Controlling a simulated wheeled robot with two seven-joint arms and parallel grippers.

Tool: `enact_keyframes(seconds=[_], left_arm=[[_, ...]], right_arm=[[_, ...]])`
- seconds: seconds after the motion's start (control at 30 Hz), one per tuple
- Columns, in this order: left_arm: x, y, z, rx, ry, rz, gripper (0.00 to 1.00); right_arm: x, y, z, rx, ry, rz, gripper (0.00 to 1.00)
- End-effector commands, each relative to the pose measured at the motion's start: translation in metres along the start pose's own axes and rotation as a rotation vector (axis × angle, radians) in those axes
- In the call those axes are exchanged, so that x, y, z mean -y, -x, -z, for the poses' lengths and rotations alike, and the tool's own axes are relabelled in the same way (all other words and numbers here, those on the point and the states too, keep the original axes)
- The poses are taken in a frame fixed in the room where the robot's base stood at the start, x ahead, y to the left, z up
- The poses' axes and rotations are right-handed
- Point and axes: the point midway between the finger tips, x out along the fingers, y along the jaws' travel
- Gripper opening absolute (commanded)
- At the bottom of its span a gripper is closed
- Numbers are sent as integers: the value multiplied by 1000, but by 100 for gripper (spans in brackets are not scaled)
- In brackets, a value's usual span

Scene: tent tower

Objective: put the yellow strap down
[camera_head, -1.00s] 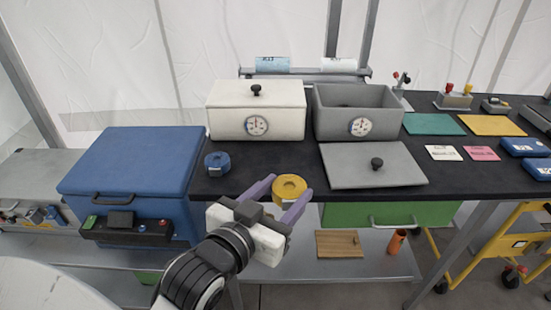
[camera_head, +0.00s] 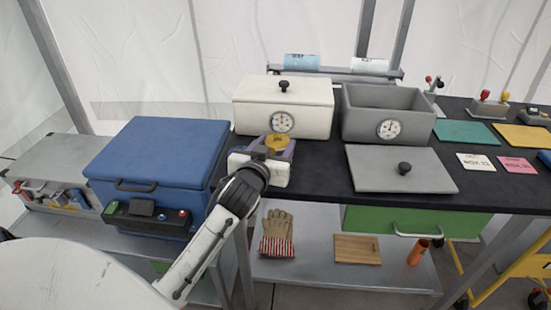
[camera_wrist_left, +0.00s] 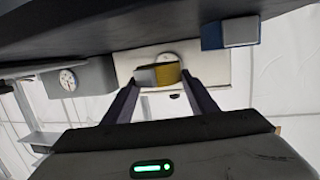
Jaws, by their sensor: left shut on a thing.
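In the left wrist view, the strap (camera_wrist_left: 168,73) sits between the tips of the fingers (camera_wrist_left: 158,82). I cannot tell whether the strap touches the table. My right gripper is not in view.
A white lidded box (camera_head: 284,105) with a dial stands behind the strap; an open grey box (camera_head: 388,112) and its lid (camera_head: 380,175) are to the right. A blue cooler (camera_head: 152,160) is at the left.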

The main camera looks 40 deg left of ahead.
Motion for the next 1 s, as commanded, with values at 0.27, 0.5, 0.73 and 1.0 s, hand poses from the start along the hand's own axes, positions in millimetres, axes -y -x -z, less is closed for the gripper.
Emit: enact_keyframes(seconds=[0.27, 0.5, 0.73, 1.0], left_arm=[[0, -6, -35, 2, -1, -1, 28], [-1, -7, -36, -1, 0, -2, 28], [0, -7, -39, 1, 0, -2, 61], [0, -7, -38, 1, 0, -2, 61]], right_arm=[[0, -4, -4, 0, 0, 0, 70], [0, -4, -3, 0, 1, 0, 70], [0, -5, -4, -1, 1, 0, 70], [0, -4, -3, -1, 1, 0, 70]])
